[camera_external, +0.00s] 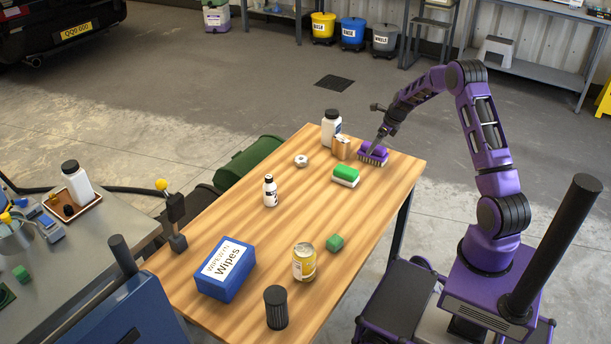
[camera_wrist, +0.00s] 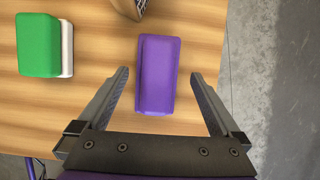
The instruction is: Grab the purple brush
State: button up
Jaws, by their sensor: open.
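The purple brush (camera_external: 374,150) lies near the far right corner of the wooden table, with its dark bristles facing down. In the wrist view the purple brush (camera_wrist: 157,75) shows from above, its near end between the fingertips. My gripper (camera_external: 376,151) is at the brush from above. In the wrist view my gripper (camera_wrist: 158,78) is open, with one finger on each side of the brush and a gap to both. I cannot tell the fingertips' exact height over the table.
A green-and-white block (camera_external: 346,176) lies left of the brush and also shows in the wrist view (camera_wrist: 40,45). A brown box (camera_external: 341,148) and a white bottle (camera_external: 331,127) stand close by. The table edge (camera_wrist: 222,90) is just right of the brush.

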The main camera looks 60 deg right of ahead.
jog(key=x, duration=0.4)
jog(key=shift+w+a+f+b, duration=0.15)
jog(key=shift+f+b, duration=0.1)
jog(key=shift+b, duration=0.15)
jog(key=c, duration=1.4)
